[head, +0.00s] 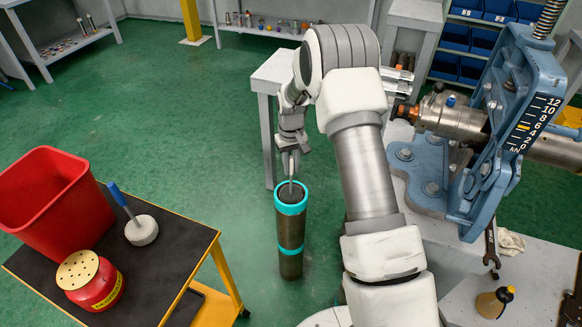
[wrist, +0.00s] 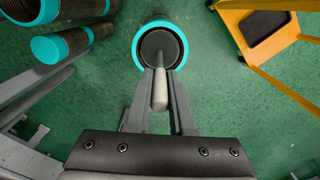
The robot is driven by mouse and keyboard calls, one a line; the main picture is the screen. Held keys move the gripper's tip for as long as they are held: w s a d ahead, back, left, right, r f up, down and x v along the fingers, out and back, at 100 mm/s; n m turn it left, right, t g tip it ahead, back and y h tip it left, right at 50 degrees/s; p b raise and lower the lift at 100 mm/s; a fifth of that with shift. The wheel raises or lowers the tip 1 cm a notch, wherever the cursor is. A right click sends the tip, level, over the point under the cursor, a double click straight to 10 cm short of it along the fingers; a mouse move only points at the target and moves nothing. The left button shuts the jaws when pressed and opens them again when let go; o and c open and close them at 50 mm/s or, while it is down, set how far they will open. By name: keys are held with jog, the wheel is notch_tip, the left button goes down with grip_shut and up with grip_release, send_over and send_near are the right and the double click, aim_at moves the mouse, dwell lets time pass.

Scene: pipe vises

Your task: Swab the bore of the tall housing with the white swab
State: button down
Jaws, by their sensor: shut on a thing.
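The tall housing (head: 290,235), a dark pipe with teal bands, stands upright on the green floor. My gripper (head: 291,165) is above its open top, pointing down, shut on the pale handle of a swab. In the wrist view the handle (wrist: 160,90) lies between the fingers, over the housing's teal rim (wrist: 182,50). A thin stem (head: 291,187) runs down into the bore. A dark grey round face fills most of the bore; I cannot tell whether it is the swab's head. A second tool, blue-handled with a whitish round head (head: 142,230), is on the cart.
The black-topped cart (head: 165,285) at left carries a red bin (head: 50,200) and a red can with a perforated lid (head: 92,280). A blue vise (head: 490,130) clamps a metal pipe at right. Teal-ended pipes (wrist: 62,47) show left of the housing in the wrist view.

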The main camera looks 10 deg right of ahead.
aim_at(291, 157)
jog(key=shift+r+p, duration=2)
jog(key=shift+r, duration=1.45)
notch_tip(291, 157, up, 8)
jog(key=p, duration=0.5)
